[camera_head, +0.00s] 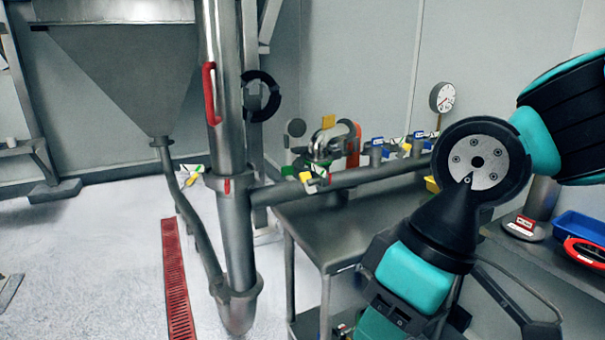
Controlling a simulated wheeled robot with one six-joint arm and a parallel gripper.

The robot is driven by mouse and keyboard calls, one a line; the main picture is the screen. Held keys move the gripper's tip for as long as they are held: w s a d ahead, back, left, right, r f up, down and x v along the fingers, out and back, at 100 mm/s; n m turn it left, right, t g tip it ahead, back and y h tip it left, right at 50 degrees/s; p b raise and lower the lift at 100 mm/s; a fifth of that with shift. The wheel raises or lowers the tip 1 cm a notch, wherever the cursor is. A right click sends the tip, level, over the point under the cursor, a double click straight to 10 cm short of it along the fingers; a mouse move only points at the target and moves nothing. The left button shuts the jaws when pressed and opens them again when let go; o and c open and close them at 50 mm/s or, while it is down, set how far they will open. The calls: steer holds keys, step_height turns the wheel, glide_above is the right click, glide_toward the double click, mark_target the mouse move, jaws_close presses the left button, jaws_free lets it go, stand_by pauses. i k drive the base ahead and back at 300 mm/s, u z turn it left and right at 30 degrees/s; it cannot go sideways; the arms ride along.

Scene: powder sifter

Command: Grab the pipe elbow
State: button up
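I cannot single out the pipe elbow with certainty. A cluster of metal fittings (325,147) with curved pieces and coloured parts stands at the back of the steel table (330,235); its details are too small to tell. The large steel pipe (229,150) stands upright left of the table, with a rounded lower end (237,316) near the floor. My teal and black arm fills the right side of the picture, bent at a joint with a silver disc. My gripper does not show.
A hopper (130,75) stands at the upper left. A gauge (442,98), a blue bin (580,228) and a red-rimmed item (588,252) are at the right. Floor at left is mostly clear.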

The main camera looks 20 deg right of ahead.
mark_target(342, 134)
steer(key=k, duration=0.55)
steer(key=u, duration=0.65)
steer(key=i, duration=1.25)
steer(key=z, duration=0.35)
steer(key=i, duration=0.75)
steer(key=z, duration=0.55)
